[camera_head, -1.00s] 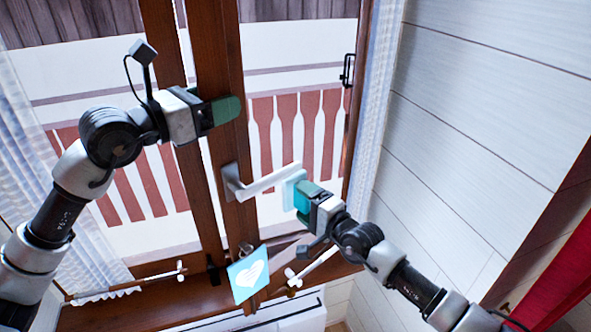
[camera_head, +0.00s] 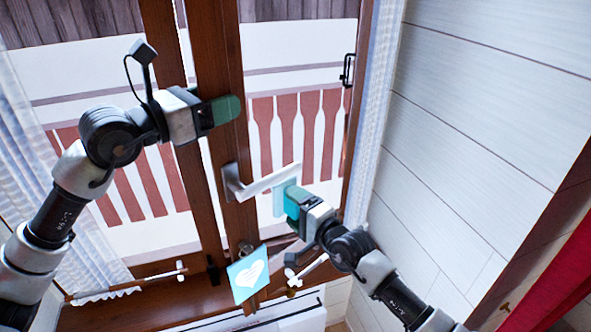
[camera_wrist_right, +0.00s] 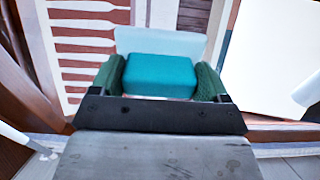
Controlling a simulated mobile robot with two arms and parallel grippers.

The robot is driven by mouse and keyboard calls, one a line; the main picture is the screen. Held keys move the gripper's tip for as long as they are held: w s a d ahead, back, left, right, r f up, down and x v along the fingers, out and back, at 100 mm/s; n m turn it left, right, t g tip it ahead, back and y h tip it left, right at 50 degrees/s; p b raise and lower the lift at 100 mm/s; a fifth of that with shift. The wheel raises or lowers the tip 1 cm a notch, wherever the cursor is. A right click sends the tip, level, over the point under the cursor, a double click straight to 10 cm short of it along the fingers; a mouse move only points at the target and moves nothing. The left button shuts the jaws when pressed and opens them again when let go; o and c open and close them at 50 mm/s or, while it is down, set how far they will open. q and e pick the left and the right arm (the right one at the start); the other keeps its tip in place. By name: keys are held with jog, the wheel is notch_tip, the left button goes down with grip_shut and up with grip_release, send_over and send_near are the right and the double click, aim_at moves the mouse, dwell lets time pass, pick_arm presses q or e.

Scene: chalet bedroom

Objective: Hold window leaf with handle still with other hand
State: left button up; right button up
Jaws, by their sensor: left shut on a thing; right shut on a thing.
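The window leaf (camera_head: 219,150) with the handle is brown wood with glass. Its white lever handle (camera_head: 258,184) points right. My left gripper (camera_head: 226,109) has its green fingers at the leaf's wooden upright, above the handle, and is shut on it; the contact itself is partly hidden. My right gripper (camera_head: 289,203) is shut on a teal block with a pale blue pad (camera_head: 279,198), just below the handle's free end. In the right wrist view the teal block (camera_wrist_right: 159,76) sits between both green fingers. I cannot tell whether the pad touches the glass.
A white-panelled wall (camera_head: 490,130) and a red cloth (camera_head: 560,270) are on the right. White curtains hang at both sides. A wooden sill (camera_head: 150,310) lies below.

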jog(key=shift+s+a, duration=0.4)
jog(key=shift+d, duration=0.1)
jog(key=v, duration=0.6)
jog(key=shift+r, duration=0.1)
dwell(0.7)
pick_arm(q)
jog(key=o, duration=0.8)
jog(key=shift+d, duration=0.2)
pick_arm(e)
jog(key=shift+d, duration=0.15)
